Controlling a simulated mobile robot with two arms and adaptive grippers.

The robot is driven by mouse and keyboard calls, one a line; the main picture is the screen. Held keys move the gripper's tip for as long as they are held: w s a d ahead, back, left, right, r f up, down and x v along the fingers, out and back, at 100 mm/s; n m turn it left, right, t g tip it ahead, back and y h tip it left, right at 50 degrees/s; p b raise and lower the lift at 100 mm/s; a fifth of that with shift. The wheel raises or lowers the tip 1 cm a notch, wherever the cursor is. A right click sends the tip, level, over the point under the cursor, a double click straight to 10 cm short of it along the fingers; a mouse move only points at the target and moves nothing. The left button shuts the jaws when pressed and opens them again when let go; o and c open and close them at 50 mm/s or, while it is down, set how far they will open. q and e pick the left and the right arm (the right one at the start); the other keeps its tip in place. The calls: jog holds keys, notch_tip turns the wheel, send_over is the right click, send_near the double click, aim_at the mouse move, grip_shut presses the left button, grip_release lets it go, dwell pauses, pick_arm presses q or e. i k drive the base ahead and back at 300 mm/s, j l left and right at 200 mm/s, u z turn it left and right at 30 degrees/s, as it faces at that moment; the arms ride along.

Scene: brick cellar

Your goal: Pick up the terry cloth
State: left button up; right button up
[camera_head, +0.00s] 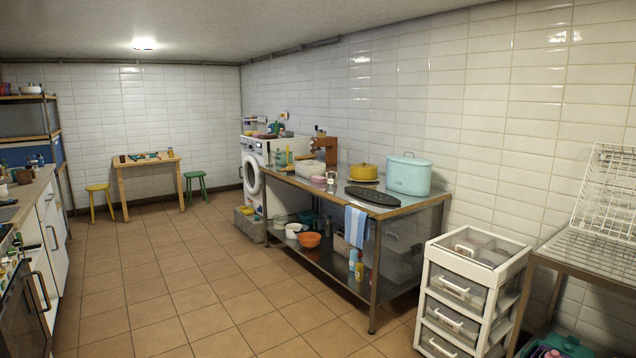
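A blue and white striped cloth (355,226), which looks like the terry cloth, hangs over the front edge of the long worktable (408,207) near its right end. It hangs down in front of the open lower shelf. Its surface weave is too small to make out. Neither of my grippers shows in the head view.
Two stools and a small table (150,164) are at the back. The tiled floor (190,290) is clear.

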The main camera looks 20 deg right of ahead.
aim_at(320, 180)
jog(key=i+z, duration=0.1)
jog(key=i, duration=4.4)
